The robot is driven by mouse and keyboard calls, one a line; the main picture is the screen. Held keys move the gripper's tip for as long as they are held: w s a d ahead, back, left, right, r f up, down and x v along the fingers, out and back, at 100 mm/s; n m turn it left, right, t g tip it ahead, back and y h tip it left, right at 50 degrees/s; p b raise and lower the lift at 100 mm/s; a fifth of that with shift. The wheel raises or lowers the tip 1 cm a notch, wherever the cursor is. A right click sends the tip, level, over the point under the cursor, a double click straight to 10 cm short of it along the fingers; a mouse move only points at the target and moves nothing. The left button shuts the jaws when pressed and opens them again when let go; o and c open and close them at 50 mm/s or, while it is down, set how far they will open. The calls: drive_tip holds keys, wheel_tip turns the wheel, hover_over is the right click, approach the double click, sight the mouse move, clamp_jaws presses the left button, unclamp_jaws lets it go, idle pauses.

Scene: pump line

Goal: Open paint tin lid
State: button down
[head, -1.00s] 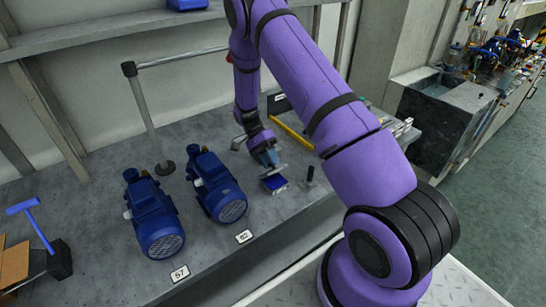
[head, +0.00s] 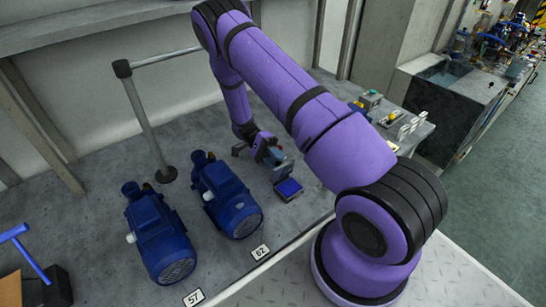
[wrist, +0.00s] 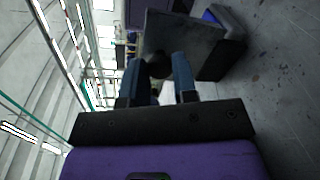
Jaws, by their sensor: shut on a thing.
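A small square tin (head: 288,189) with a grey rim and a blue inside stands on the bench, right of the pumps. My gripper (head: 273,155) is just behind and above it. In the wrist view my gripper (wrist: 168,70) is shut on the dark round knob of a flat grey lid (wrist: 195,48). In the head view the lid (head: 283,170) is tilted at the back of the tin, and the blue inside is exposed. Part of the tin (wrist: 228,20) shows beyond the lid in the wrist view. I cannot tell whether lid and tin touch.
Two blue pumps (head: 160,240) (head: 228,200) stand left of the tin, with number cards in front. A grey post (head: 143,120) with a rail rises behind them. A blue tool (head: 27,250) is at far left. Small items (head: 372,100) stand at the bench's right end.

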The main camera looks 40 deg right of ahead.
idle(0.3)
drive_tip(key=c, duration=0.9)
unclamp_jaws()
drive_tip(key=shift+w, duration=0.1)
drive_tip(key=w+r, duration=0.1)
drive_tip(key=w, duration=0.9)
drive_tip(key=shift+w+a, duration=0.15)
drive_tip(key=shift+w, duration=0.15)
